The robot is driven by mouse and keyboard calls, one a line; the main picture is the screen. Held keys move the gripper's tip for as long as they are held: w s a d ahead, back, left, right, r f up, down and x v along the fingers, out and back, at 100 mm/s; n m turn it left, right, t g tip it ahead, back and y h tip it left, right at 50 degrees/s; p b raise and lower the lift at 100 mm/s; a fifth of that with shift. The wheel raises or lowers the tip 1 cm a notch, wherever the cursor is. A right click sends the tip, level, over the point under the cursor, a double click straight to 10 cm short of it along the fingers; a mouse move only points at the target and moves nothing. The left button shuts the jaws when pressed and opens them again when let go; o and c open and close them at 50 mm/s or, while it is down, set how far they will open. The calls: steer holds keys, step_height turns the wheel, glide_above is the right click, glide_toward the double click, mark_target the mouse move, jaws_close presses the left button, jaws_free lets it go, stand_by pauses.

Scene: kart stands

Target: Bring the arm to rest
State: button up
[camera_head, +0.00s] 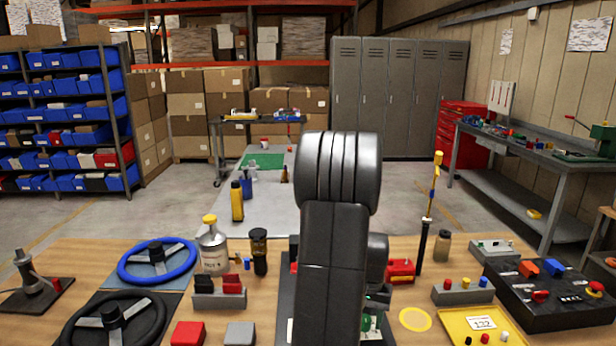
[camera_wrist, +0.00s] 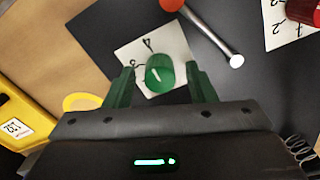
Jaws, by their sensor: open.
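My gripper (camera_wrist: 160,78) shows in the wrist view with two green fingers spread apart. A green rounded knob or cap (camera_wrist: 160,68) appears between the fingertips, with a gap on each side. It is over a white numbered card (camera_wrist: 140,52) on a dark panel (camera_wrist: 100,30). I cannot tell how far the fingers are above it. In the head view my dark arm stands upright in the middle, over the wooden bench (camera_head: 260,272), and hides most of the gripper and the panel.
A metal lever (camera_wrist: 215,45) with a red knob lies close to the fingers. Around my arm are a yellow tray (camera_head: 450,322), a black control box (camera_head: 540,310), a red part (camera_head: 401,272), bottles (camera_head: 213,247) and steering wheels (camera_head: 158,262). The space above the bench is mostly open.

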steer(key=n+p, duration=0.1)
steer(key=n, duration=0.3)
steer(key=shift+n, duration=0.4)
steer(key=shift+n+p, duration=0.65)
steer(key=shift+n, duration=1.15)
